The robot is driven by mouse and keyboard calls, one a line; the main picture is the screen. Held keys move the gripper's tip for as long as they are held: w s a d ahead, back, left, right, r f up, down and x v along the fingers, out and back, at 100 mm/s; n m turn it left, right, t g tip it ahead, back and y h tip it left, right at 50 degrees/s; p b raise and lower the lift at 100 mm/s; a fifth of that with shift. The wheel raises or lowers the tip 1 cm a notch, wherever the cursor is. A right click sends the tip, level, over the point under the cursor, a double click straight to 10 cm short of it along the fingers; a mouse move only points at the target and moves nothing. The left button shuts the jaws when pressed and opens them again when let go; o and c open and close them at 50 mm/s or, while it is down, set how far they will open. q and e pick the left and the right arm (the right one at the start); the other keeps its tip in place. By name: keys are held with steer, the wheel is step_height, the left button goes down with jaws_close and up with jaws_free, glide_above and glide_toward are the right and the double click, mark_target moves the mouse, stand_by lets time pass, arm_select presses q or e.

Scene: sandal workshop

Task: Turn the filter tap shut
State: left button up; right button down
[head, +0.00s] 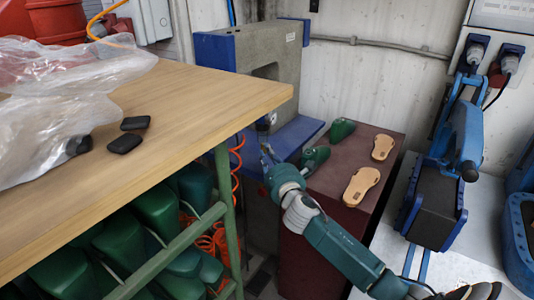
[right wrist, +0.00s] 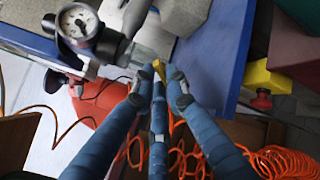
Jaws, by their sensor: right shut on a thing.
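My right gripper (head: 267,148) reaches in beside the near right corner of the wooden table. In the right wrist view its blue fingers (right wrist: 160,80) are closed together on the small yellow filter tap (right wrist: 158,66). Only part of the tap shows between the fingertips, and I cannot tell whether it is turned open or shut. The filter unit with its round white pressure gauge (right wrist: 78,22) is just left of the tap. In the head view the tap is hidden behind my gripper. My left gripper is not in view.
Orange coiled hose (right wrist: 275,160) hangs close to the fingers. The wooden table (head: 190,95) is at the left, above green shoe lasts (head: 125,240). A grey and blue press (head: 235,55) stands behind. A dark red bench (head: 330,190) with sandal soles is at the right.

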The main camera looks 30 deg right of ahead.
steer(key=shift+d+f+m+p, duration=0.15)
steer(key=shift+m+p, duration=0.1)
steer(key=shift+m, duration=2.3)
steer(key=shift+d+r+m+p, duration=0.1)
steer(key=shift+m+p, duration=0.15)
steer(key=shift+m, duration=2.3)
steer(key=shift+f, duration=0.1)
steer(key=c, duration=1.7)
jaws_free()
steer(key=shift+c, duration=0.2)
steer(key=shift+s, duration=0.1)
steer(key=v, duration=1.2)
